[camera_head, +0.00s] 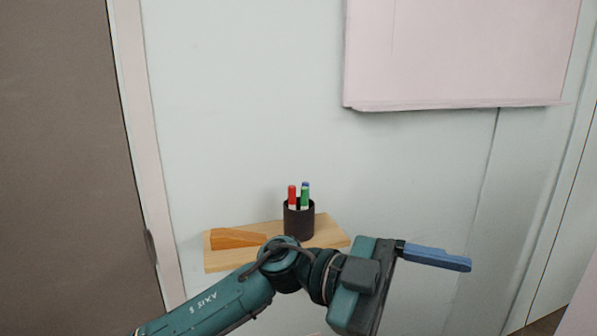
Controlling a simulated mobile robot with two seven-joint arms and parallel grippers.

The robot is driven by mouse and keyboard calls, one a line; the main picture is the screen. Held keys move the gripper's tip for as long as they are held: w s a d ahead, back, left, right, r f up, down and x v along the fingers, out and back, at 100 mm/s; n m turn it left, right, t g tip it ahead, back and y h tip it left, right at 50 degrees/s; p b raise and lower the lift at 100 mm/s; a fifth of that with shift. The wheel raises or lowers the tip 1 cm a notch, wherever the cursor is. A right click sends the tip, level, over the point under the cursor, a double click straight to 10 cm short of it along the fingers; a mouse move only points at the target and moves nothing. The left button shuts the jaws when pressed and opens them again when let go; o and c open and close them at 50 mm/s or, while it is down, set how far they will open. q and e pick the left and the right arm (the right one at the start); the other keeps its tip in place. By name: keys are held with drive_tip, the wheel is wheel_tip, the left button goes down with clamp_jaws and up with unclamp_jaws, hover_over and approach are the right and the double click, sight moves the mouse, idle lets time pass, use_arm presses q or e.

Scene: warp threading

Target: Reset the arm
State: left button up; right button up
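My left arm comes in from the lower left and bends at a teal wrist in front of a wall shelf. My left gripper (455,262) has a teal and dark body, with a blue finger-like part pointing right, clear of the shelf. Its fingers are seen from the side and overlap, so I cannot tell whether they are open or shut. No held object can be made out. My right gripper is not in view.
The wooden shelf (225,259) on the pale wall holds a dark cup (299,222) with red and green markers and an orange-brown block (237,239). My wrist covers part of its front edge. A pale pink board (460,50) hangs at upper right. Wall right of the shelf is clear.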

use_arm(q)
drive_tip(key=w+a+f+n+t+y, duration=0.1)
drive_tip(key=w+a+f+n+t, duration=0.55)
drive_tip(key=n+t, duration=0.65)
drive_tip(key=w+a+f+n+t+y, duration=0.1)
drive_tip(key=w+a+f+n+t, duration=0.4)
drive_tip(key=a+f+n+t, duration=0.65)
drive_tip(key=s+a+f+n+y, duration=0.1)
drive_tip(key=s+a+f+y, duration=0.1)
drive_tip(key=s+f+y, duration=0.3)
drive_tip(key=a+f+n+y, duration=0.2)
drive_tip(key=a+f+y, duration=0.1)
drive_tip(key=f, duration=0.5)
drive_tip(key=s+a+f+g+y, duration=0.3)
drive_tip(key=s+a+f, duration=0.3)
drive_tip(key=s+f, duration=0.4)
drive_tip(key=shift+s+g, duration=0.55)
drive_tip(key=shift+g, duration=0.1)
drive_tip(key=shift+a, duration=0.1)
